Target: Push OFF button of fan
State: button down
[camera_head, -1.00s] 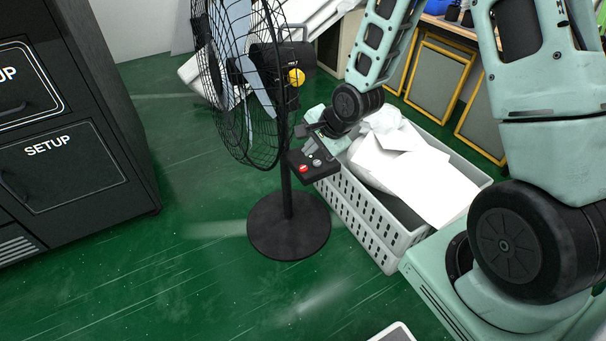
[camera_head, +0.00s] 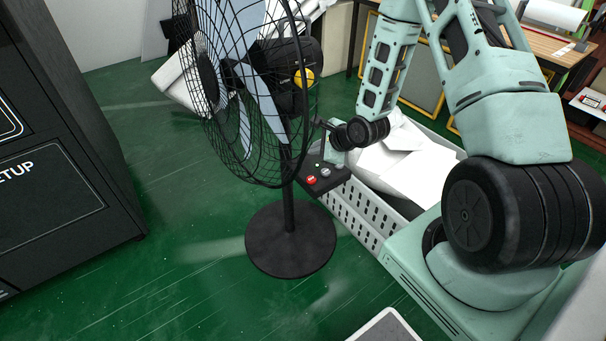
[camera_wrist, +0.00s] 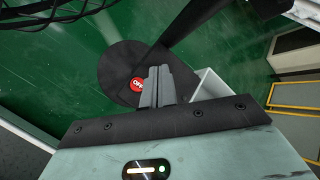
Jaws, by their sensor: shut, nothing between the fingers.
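The black pedestal fan (camera_head: 290,240) stands upright on the green floor. Its control box (camera_head: 334,182), on the pole, carries a red button (camera_head: 311,180), a grey button (camera_head: 325,172) and a small green light (camera_head: 318,165). In the wrist view the red button (camera_wrist: 137,84) bears white lettering that looks like OFF. My gripper (camera_wrist: 160,69) is shut and empty there, its fingertips just right of the red button and covering part of the box. In the head view my gripper is above the box's far side, its fingertips hard to make out. I cannot tell whether they touch the box.
A light grey perforated crate (camera_head: 362,216) with white paper (camera_head: 405,165) stands right of the fan, beneath my arm. The fan's wire cage (camera_head: 240,90) is close left of my gripper. A black cabinet (camera_head: 60,200) is at the left. Green floor between cabinet and fan is clear.

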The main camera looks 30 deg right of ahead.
dwell(0.3)
jog(key=b, duration=0.7)
send_over(315, 180)
notch_tip(315, 180, down, 7)
jog(key=shift+a+f, duration=0.1)
jog(key=shift+f, duration=0.8)
jog(key=shift+f, duration=0.1)
dwell(0.9)
jog(key=shift+f, duration=0.3)
jog(key=shift+f+b, duration=0.4)
jog(key=shift+f, duration=0.05)
dwell(0.9)
jog(key=shift+r, duration=0.15)
jog(key=shift+s+r+p, duration=0.1)
jog(key=shift+r+p, duration=0.65)
jog(key=shift+p, duration=0.2)
